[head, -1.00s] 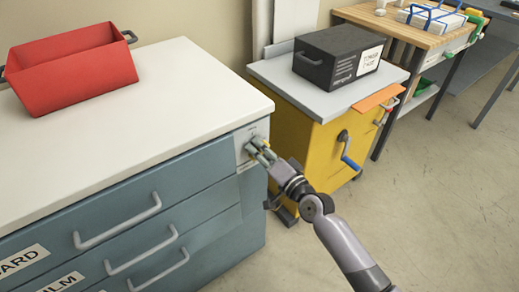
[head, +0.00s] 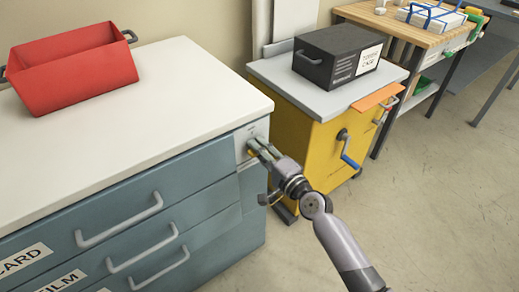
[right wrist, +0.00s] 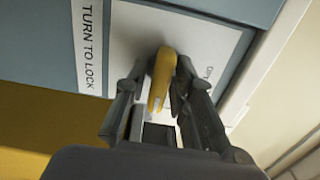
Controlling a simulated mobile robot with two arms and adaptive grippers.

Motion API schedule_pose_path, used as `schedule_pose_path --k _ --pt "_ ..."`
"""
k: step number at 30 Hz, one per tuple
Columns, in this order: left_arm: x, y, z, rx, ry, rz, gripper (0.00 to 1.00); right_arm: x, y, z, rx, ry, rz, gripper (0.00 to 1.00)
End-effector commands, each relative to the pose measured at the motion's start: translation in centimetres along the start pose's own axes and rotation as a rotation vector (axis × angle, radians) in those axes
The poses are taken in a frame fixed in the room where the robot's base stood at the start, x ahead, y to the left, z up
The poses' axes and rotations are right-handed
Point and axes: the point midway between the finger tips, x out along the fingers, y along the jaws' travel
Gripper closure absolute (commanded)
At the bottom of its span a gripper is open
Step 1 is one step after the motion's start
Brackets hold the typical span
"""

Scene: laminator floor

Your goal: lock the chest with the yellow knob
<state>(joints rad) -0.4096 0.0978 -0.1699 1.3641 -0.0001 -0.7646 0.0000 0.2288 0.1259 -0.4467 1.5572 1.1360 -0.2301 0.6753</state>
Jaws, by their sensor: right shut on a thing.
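The chest (head: 120,195) is blue-grey with a white top and drawers with grey handles. A pale lock plate (head: 243,139) sits at the top right of its front. In the right wrist view the plate (right wrist: 135,28) carries a "TURN TO LOCK" label, and the yellow knob (right wrist: 163,75) stands out from it. My right gripper (right wrist: 160,98) is shut on the knob, one finger on each side. In the head view my right gripper (head: 258,150) reaches the plate, and its fingers mostly hide the knob. My left gripper is not in view.
A red open bin (head: 75,75) stands on the chest top. To the right is a yellow cabinet (head: 310,140) with a blue-handled crank (head: 348,152) and a black case (head: 338,55) on top. A wooden workbench (head: 405,22) stands farther back. The floor at right is clear.

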Motion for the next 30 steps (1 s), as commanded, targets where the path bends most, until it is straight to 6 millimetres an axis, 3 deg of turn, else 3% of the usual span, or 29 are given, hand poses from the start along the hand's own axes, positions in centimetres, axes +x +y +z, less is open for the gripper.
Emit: schedule_pose_path --k 9,10,18,26,30 --pt "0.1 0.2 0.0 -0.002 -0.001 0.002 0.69 0.1 -0.1 0.0 0.0 0.001 -0.002 1.0" --pt "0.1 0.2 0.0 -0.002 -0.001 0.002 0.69 0.1 -0.1 0.0 -0.001 0.001 -0.003 0.84" --pt "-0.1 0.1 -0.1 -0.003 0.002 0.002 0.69 0.1 -0.2 0.0 -0.001 0.001 -0.004 0.67" --pt "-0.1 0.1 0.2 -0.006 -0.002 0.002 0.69 0.0 -0.1 0.0 -0.001 0.0 -0.002 0.67" --pt "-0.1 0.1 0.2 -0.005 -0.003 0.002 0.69 -1.0 0.0 0.0 -0.001 0.001 0.0 0.67"
